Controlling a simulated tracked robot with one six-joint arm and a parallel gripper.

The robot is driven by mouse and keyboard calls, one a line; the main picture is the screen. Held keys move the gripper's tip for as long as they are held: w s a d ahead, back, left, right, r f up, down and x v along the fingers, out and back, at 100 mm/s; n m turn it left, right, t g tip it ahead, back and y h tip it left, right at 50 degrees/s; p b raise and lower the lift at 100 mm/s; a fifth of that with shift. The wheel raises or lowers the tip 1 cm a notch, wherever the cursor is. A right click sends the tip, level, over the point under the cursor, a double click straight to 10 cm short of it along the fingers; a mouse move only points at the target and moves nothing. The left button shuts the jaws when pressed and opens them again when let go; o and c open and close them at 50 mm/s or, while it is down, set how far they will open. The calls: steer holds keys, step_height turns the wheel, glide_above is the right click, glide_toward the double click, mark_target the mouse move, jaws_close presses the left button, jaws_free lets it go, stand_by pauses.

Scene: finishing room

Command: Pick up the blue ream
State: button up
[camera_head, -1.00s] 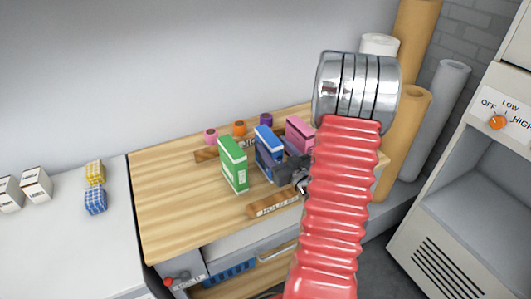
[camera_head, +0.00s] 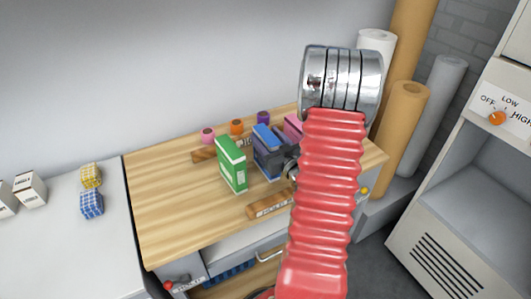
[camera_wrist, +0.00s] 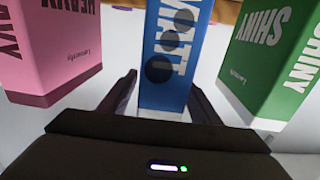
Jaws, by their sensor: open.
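The blue ream (camera_head: 266,157) stands upright on the wooden bench between a green ream (camera_head: 232,165) and a pink ream (camera_head: 293,128). In the wrist view the blue ream (camera_wrist: 172,60), marked "MATT", stands between the fingers of my gripper (camera_wrist: 166,95). The fingers are open, one on each side of its lower part; I cannot tell if either touches it. In the head view my gripper (camera_head: 280,158) is at the blue ream's right side, partly hidden by my red arm. The pink ream (camera_wrist: 55,50) and the green ream (camera_wrist: 265,60) flank it in the wrist view.
Pink, orange (camera_head: 236,127) and purple (camera_head: 263,117) spools stand at the back. A wooden label strip (camera_head: 268,206) lies at the bench front. The bench's left part (camera_head: 170,190) is clear. Tall rolls (camera_head: 400,130) and a grey machine (camera_head: 460,190) stand at right.

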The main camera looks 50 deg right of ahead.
steer(key=shift+c, duration=0.6)
jaws_close()
stand_by(0.3)
